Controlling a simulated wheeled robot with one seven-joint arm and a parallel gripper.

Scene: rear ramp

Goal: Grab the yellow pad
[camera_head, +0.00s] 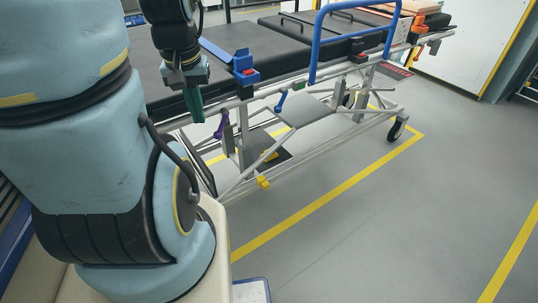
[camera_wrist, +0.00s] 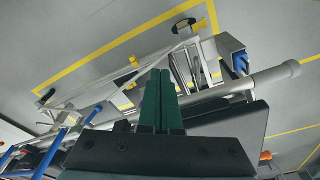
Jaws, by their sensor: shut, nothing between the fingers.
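A small yellow pad (camera_head: 263,182) sits on the low frame of the wheeled stretcher (camera_head: 300,85), near the floor. A second small yellow piece (camera_head: 269,155) shows farther in under the stretcher; I cannot tell for sure which one the task names. Small yellow parts (camera_wrist: 134,61) also show on the frame in the wrist view. My gripper (camera_head: 194,118) has dark green fingers, pointing down beside the stretcher's near side rail, above and left of the yellow pad. In the wrist view the fingers (camera_wrist: 161,78) are together and empty, apart from the yellow parts.
The stretcher's black mattress (camera_head: 270,50), side rail and blue handrail (camera_head: 318,45) stand close to my arm. Purple (camera_head: 221,124) and blue (camera_head: 281,101) levers hang below the rail. Grey floor with yellow lines (camera_head: 330,195) is clear at right. A white cabinet stands at the back.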

